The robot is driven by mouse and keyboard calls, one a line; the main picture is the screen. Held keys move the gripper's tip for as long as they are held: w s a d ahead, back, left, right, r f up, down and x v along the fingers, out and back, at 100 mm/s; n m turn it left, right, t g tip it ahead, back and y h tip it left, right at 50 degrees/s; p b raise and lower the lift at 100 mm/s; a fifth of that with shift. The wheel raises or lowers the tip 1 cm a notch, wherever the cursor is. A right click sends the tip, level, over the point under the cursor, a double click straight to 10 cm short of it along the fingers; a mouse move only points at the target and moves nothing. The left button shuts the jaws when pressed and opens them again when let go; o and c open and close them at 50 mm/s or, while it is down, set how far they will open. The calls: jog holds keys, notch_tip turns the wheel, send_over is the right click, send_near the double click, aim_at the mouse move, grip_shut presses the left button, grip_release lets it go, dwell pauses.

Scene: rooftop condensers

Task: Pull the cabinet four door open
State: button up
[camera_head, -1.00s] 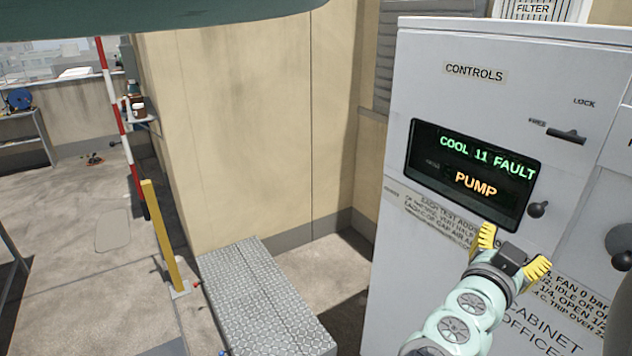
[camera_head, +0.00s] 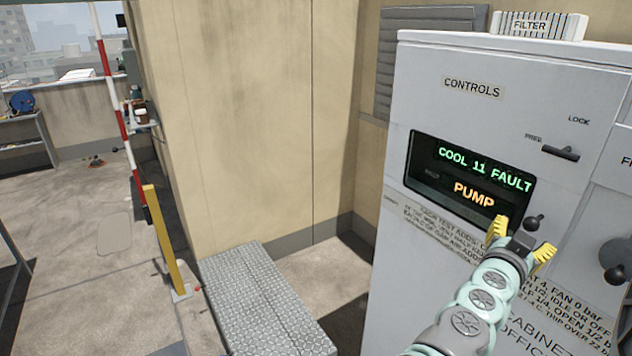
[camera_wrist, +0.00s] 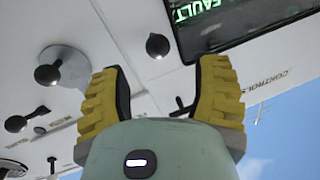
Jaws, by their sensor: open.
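A tall light-grey cabinet marked CONTROLS (camera_head: 390,260) stands at the right in the head view. Its dark display (camera_head: 470,176) reads COOL 11 FAULT and PUMP. A small dark knob (camera_head: 533,221) sits below the display's right corner; it also shows in the wrist view (camera_wrist: 157,45). A black lever (camera_head: 562,152) marked FREE and LOCK is above right; I cannot tell whether it is locked. My gripper (camera_head: 521,238) has yellow pads, open and empty, in front of the cabinet near the knob. It also shows in the wrist view (camera_wrist: 165,90). No label reading four is legible.
Another dark knob (camera_head: 615,273) is on the panel at the right edge. A grey textured step (camera_head: 262,300) lies left of the cabinet. A yellow post (camera_head: 164,240) and a red-white pole (camera_head: 118,115) stand further left. Open floor lies at the left.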

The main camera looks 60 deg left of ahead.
aim_at(529, 226)
jog(key=w+p, duration=0.1)
jog(key=w, duration=0.3)
jog(key=shift+w+a+r, duration=0.1)
jog(key=shift+w+a, duration=0.05)
jog(key=shift+w, duration=0.05)
jog(key=shift+w+a, duration=0.2)
jog(key=shift+w, duration=0.1)
jog(key=shift+w+a, duration=0.1)
jog(key=shift+w, duration=0.45)
jog(key=shift+w+f, duration=0.2)
jog(key=shift+w, duration=0.05)
jog(key=shift+c, duration=0.2)
grip_shut()
